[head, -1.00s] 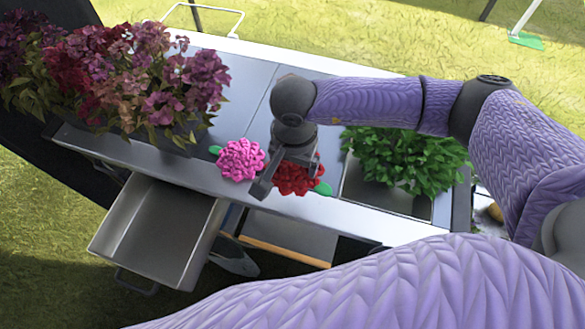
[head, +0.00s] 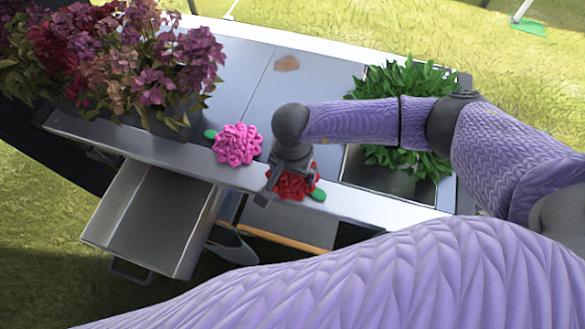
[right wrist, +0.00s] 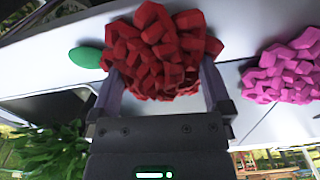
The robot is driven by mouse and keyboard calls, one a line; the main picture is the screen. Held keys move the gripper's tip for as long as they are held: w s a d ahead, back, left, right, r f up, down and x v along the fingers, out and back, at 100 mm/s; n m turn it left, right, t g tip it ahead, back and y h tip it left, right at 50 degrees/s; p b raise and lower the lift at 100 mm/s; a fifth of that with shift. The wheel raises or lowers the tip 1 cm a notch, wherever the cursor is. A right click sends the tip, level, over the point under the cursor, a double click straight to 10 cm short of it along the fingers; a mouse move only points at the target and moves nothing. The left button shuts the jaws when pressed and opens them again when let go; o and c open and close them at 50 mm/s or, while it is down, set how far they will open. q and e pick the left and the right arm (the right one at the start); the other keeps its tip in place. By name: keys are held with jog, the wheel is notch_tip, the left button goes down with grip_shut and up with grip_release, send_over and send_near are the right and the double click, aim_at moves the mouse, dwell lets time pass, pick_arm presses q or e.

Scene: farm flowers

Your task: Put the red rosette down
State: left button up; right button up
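The red rosette (head: 294,184) with a green leaf is at the front rim of the metal cart, right of the pink rosette (head: 238,144). My right gripper (head: 285,182) is over it. In the right wrist view the red rosette (right wrist: 160,50) fills the space between the two fingers, which press against its sides and are partly covered by its petals. I cannot tell whether it touches the surface or hangs just above it. The pink rosette (right wrist: 285,70) is apart from the gripper there. My left gripper is not in view.
Purple and red flowers (head: 125,65) stand at the cart's left. A green leafy plant (head: 410,82) is in the sunken bin at the right. An open drawer (head: 150,220) juts out at front left. The metal top (head: 240,85) behind the rosettes is mostly clear.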

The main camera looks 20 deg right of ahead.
jog(key=shift+r, duration=0.15)
notch_tip(320, 180, up, 12)
jog(key=p, duration=0.3)
